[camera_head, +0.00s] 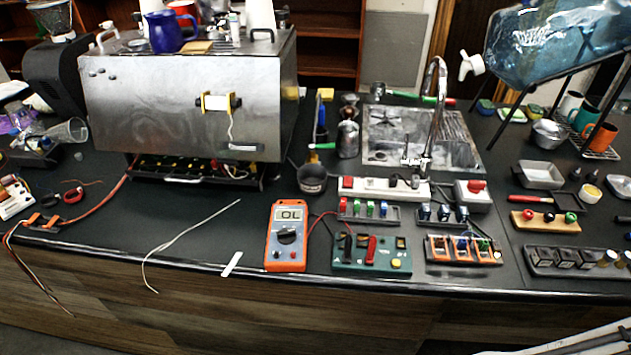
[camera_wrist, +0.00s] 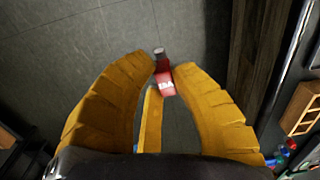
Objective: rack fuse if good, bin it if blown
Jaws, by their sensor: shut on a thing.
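My gripper (camera_wrist: 166,70) has its yellow fingers shut on a red fuse (camera_wrist: 164,79). The fuse has a metal end cap and small white lettering, too small to read. It hangs over grey floor in the wrist view. The head view shows neither the gripper nor this fuse. There, an orange multimeter (camera_head: 287,252) reads what looks like OL, beside a green test board (camera_head: 343,266) with a red and a black piece. I cannot tell which container is the bin.
A dark cup (camera_head: 312,180) stands behind the multimeter. An orange-slotted block (camera_head: 463,260) sits right of the board near the counter edge.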

